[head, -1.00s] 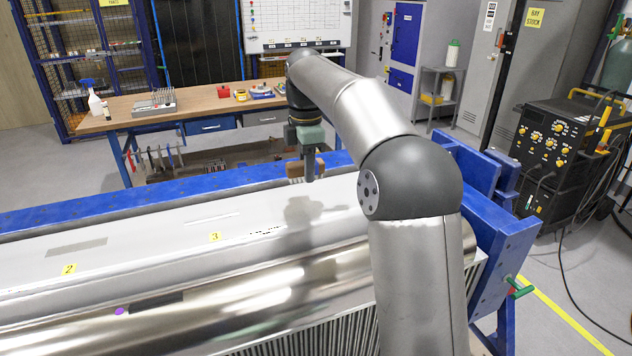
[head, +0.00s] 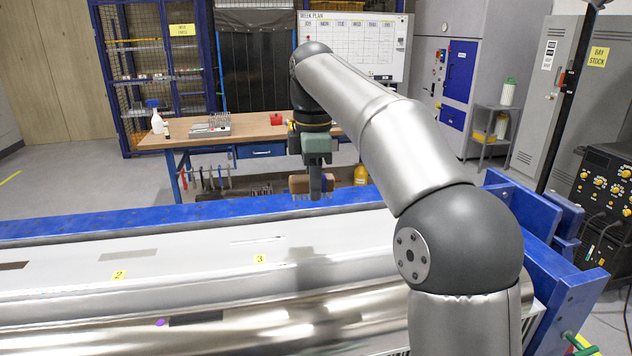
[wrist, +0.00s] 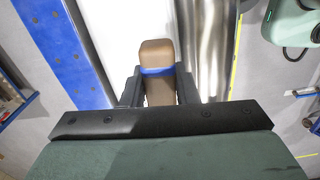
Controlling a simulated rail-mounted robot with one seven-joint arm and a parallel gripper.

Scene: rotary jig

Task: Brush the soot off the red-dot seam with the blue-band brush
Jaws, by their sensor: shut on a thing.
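My gripper (wrist: 158,92) is shut on a wooden brush with a blue band (wrist: 157,72). In the head view my gripper (head: 314,178) holds the brown brush (head: 299,184) above the far side of the long metal workpiece (head: 200,256), bristles down and apart from it. Dark patches lie on the workpiece: one by a purple dot (head: 160,323), a grey one (head: 100,255) near label 2, and one at the far left (head: 12,265). A thin mark (head: 258,240) lies near label 3. I see no red dot; my arm hides the workpiece's right part.
A blue beam (head: 150,228) runs behind the workpiece, and a blue end frame (head: 560,275) stands at its right. Behind is a wooden bench (head: 250,131) with a spray bottle (head: 155,118). A black machine (head: 606,190) stands at the right. The space above the workpiece's left is clear.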

